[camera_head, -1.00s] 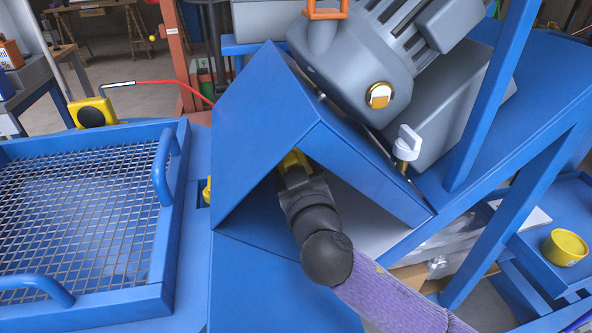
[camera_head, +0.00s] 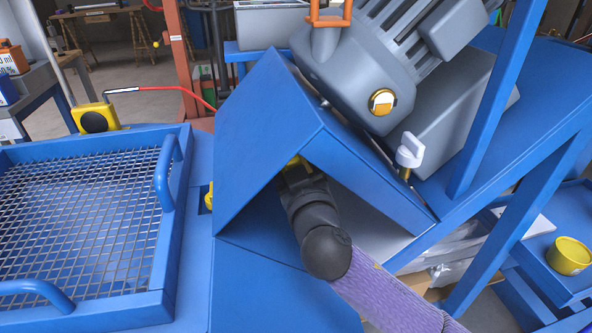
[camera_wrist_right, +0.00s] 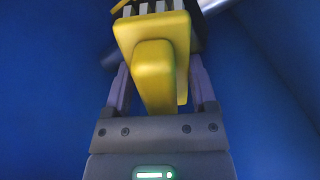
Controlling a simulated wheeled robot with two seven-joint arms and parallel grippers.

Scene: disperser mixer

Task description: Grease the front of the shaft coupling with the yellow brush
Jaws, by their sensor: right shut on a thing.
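My right gripper (camera_wrist_right: 160,85) is shut on the yellow brush (camera_wrist_right: 155,75), with a finger on either side of its handle. The brush's pale bristles (camera_wrist_right: 152,7) point away from the gripper at the top of the wrist view. A dark rounded part, apparently the shaft coupling (camera_wrist_right: 198,38), sits behind the brush head, with a silver shaft beside it. Whether bristles touch it, I cannot tell. In the head view my right wrist reaches under the blue angled cover (camera_head: 265,150), which hides the coupling and fingertips. A little of the yellow brush (camera_head: 293,161) shows there. My left gripper is out of view.
The grey motor (camera_head: 365,70) and a white-handled knob (camera_head: 410,150) are above and right of the cover. Blue frame bars (camera_head: 500,90) stand at right. A mesh guard (camera_head: 80,215) lies at left. A yellow tub (camera_head: 569,256) stands on the right shelf.

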